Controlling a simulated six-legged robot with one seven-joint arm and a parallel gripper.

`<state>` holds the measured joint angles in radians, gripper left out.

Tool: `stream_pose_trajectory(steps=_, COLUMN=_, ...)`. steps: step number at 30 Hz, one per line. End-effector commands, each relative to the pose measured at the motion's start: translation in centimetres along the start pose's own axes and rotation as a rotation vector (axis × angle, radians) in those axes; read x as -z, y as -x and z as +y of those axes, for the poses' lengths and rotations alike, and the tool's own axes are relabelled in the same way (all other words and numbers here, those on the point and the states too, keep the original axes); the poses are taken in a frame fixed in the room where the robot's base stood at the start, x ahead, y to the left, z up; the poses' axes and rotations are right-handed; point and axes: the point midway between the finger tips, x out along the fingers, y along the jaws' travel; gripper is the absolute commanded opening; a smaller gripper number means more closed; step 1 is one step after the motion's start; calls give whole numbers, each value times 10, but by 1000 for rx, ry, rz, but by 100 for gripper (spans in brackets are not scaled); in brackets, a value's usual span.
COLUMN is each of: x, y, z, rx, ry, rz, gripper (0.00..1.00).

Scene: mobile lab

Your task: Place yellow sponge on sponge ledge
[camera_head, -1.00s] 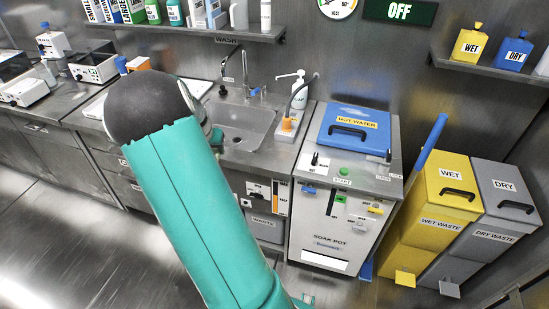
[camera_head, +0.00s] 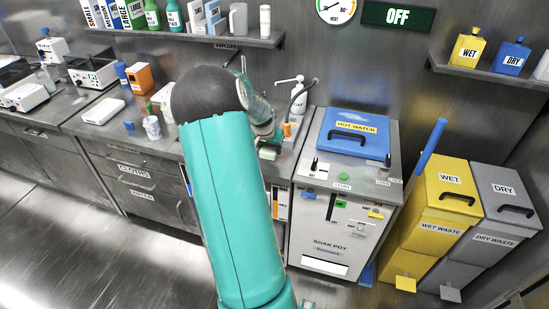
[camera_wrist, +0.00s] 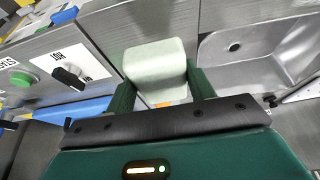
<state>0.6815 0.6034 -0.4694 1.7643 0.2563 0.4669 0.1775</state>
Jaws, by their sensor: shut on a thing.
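My gripper (camera_wrist: 160,95) is shut on a pale, whitish-green block (camera_wrist: 156,60), with one dark green finger on each side. I take this block for the sponge, though it does not look clearly yellow. In the head view the block (camera_head: 268,153) shows at the end of my arm, by the right side of the sink. A small orange item (camera_head: 287,131) stands right beside it, near the soap dispenser; I take this spot for the sponge ledge, which is mostly hidden. A bit of orange (camera_wrist: 164,104) shows below the block in the wrist view. I cannot tell whether the block touches anything.
The sink (camera_wrist: 262,50) lies beside the block, largely hidden by my arm in the head view. The soak pot (camera_head: 340,210) with its blue lid (camera_head: 352,134) stands to the right. A white soap dispenser (camera_head: 298,92) and curved hose are close behind.

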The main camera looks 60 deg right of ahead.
Motion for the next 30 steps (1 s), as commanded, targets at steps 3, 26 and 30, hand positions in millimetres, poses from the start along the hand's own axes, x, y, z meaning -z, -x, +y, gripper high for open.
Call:
stream_pose_trajectory(steps=3, x=0, y=-14, z=9, rx=0, ry=-2, rz=-1, gripper=29)
stream_pose_trajectory(steps=26, x=-12, y=-54, z=16, rx=1, ry=0, rz=1, gripper=60)
stream_pose_trajectory(steps=30, x=-12, y=-54, z=16, rx=1, ry=0, rz=1, gripper=76)
